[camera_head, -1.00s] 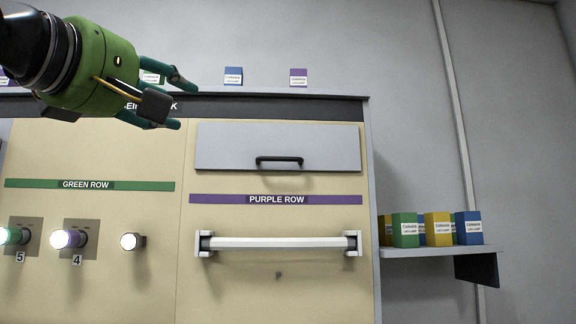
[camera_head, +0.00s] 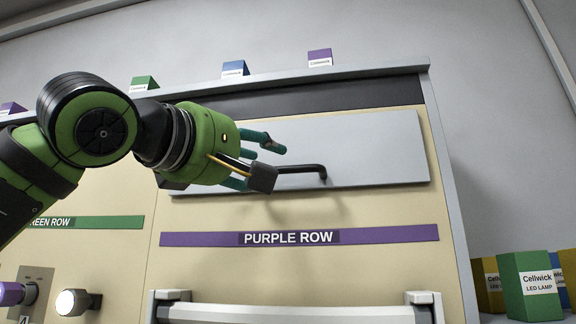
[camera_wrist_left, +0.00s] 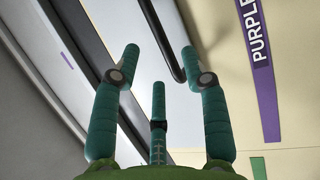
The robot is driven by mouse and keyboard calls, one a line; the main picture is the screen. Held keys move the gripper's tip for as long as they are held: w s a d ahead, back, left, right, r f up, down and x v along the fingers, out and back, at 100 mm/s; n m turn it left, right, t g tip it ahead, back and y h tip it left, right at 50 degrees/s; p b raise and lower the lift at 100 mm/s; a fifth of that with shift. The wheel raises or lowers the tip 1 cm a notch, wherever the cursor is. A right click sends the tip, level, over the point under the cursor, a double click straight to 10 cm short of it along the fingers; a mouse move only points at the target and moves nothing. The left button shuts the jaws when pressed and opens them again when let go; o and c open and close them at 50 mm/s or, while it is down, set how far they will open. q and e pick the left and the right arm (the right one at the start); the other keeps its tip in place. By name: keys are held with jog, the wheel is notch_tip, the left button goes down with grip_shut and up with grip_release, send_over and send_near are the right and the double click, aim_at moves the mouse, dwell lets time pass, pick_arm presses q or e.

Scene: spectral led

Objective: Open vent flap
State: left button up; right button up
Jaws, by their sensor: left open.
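The vent flap (camera_head: 380,145) is a flat light-grey panel above the purple row label. It looks shut, lying along the cabinet front. Its black bar handle (camera_head: 318,170) is near the flap's lower edge. My left gripper (camera_head: 272,165) is open, with its teal fingers at the left end of the handle. In the left wrist view, the handle (camera_wrist_left: 162,40) runs between the spread fingers of the gripper (camera_wrist_left: 158,65), close to the right finger. I cannot tell whether they touch. The handle's left end is hidden by the gripper in the head view. My right gripper is not in view.
A white horizontal bar (camera_head: 290,313) sits below the purple row label (camera_head: 300,237). Small lamp boxes (camera_head: 320,58) stand on the cabinet's top edge. More boxes (camera_head: 531,287) stand at the lower right. Lit lamps (camera_head: 72,302) protrude at the lower left.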

aim_at(280, 168)
pick_arm(q)
jog(key=p+x, duration=0.2)
jog(key=x, duration=0.2)
jog(key=shift+r, duration=0.1)
jog(key=shift+x, duration=0.9)
jog(key=shift+f, duration=0.3)
jog(key=shift+s+a, duration=0.1)
jog(key=shift+s, duration=0.05)
grip_shut()
jog(key=shift+s+r, duration=0.1)
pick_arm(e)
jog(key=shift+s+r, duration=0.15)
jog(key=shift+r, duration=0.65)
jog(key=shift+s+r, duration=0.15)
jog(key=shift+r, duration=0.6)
